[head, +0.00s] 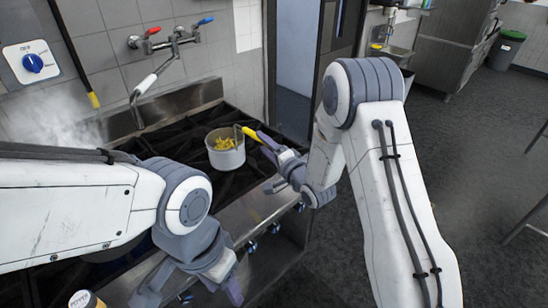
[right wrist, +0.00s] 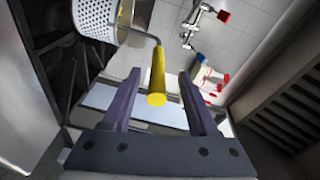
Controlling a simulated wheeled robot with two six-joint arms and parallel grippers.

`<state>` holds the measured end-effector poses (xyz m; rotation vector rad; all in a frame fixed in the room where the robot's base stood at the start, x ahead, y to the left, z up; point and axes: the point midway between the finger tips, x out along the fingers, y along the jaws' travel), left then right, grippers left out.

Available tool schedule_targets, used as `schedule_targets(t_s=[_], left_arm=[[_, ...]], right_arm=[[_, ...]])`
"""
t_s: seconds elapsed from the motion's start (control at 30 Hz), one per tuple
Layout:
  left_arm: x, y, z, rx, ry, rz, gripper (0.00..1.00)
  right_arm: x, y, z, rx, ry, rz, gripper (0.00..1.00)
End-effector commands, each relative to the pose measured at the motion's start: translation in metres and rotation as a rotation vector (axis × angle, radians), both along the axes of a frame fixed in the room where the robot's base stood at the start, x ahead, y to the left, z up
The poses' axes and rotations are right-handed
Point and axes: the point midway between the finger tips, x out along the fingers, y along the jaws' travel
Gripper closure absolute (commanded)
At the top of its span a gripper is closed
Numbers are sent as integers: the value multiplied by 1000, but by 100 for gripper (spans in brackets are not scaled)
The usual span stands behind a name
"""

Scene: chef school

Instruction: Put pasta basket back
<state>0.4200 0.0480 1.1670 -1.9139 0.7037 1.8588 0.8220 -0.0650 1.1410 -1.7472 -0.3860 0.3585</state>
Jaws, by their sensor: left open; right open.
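The pasta basket (head: 226,158) is a pale, round, perforated basket with yellow pasta inside. It is at the stove top in the head view, and I cannot tell whether it sits in a pot. Its thin bent rod ends in a yellow handle (head: 252,134) pointing toward my right gripper (head: 270,152). In the right wrist view the basket (right wrist: 100,18) is at the upper left, and the yellow handle (right wrist: 158,72) lies between the two open fingers, with gaps on both sides. My left gripper (head: 200,287) is open and empty low in front of the stove.
The black stove grates (head: 190,135) surround the basket. A wall faucet (head: 172,40) with red and blue levers has its spout over the stove's back left. Steam rises at the left. Control knobs (head: 250,247) line the stove front. A pepper container (head: 85,299) stands at the bottom left.

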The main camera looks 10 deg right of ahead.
Motion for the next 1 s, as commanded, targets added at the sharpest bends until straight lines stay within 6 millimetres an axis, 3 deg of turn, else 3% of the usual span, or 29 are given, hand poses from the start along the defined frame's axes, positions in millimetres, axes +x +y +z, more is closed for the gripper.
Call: schedule_targets(t_s=[0.23,0.57,0.77,0.87,1.0], left_arm=[[0,0,-17,0,0,-1,50],[0,0,-19,0,0,-1,50],[0,0,-18,0,0,-1,50],[0,0,-19,0,0,-1,50],[0,0,-19,0,0,-1,50]], right_arm=[[-38,-20,0,-1,-1,-3,40],[-50,-22,3,-24,4,3,40],[-61,7,-2,-329,83,41,40],[-81,22,-6,-566,155,95,40],[-128,35,-11,-870,261,223,40]])
